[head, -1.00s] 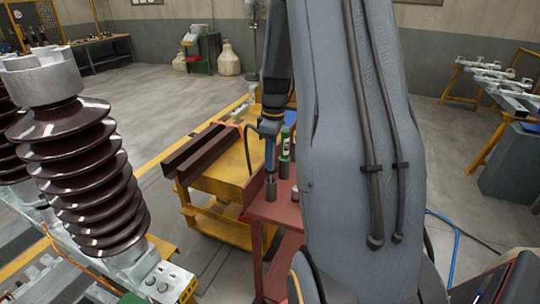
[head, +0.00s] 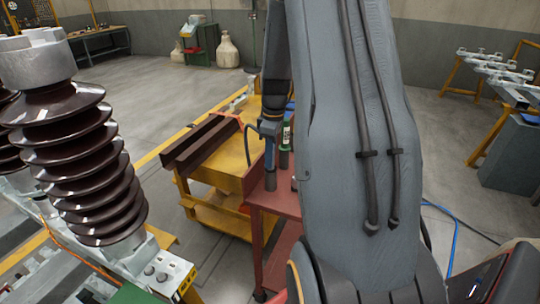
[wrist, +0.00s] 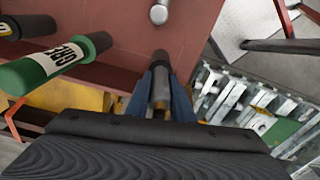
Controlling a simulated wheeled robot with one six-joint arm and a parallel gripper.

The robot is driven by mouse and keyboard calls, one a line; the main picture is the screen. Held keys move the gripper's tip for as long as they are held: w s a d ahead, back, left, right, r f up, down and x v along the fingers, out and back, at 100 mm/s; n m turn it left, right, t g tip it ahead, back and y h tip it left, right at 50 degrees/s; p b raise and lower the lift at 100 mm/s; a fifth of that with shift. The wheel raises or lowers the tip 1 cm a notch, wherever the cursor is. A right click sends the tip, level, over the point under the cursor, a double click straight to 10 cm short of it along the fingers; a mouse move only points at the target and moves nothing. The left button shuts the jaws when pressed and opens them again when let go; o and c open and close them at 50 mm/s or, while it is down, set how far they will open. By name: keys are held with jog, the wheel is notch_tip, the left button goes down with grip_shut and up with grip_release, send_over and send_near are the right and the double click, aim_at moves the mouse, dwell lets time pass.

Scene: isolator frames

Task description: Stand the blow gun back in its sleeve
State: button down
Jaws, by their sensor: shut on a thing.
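My gripper (wrist: 159,100) has two blue fingers, one on each side of a slim grey cylindrical piece (wrist: 160,88), and is shut on it. I take this piece to be the blow gun; its darker end points away from the wrist, over the red cart. In the head view my gripper (head: 269,150) points down at the cart's left side, with a grey cylinder (head: 270,180) directly below the fingers. I cannot tell whether this cylinder is the sleeve or part of the held piece, nor whether the blow gun is inside a sleeve.
A green labelled tube (wrist: 52,66) stands close beside the gripper, with a black cylinder (wrist: 30,27) behind it. A silver round piece (wrist: 159,12) is on the red cart (wrist: 200,25). A yellow cart (head: 220,175) with brown bars and a ribbed insulator (head: 85,170) are to the left.

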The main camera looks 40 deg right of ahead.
dwell(0.3)
jog(key=c, duration=1.5)
grip_release()
jog(key=shift+s+d+r+b, duration=0.1)
jog(key=shift+r+b, duration=0.3)
jog(key=shift+r, duration=1.55)
jog(key=shift+s+d+r+b, duration=0.1)
jog(key=shift+r+b, duration=0.3)
jog(key=shift+r, duration=1.55)
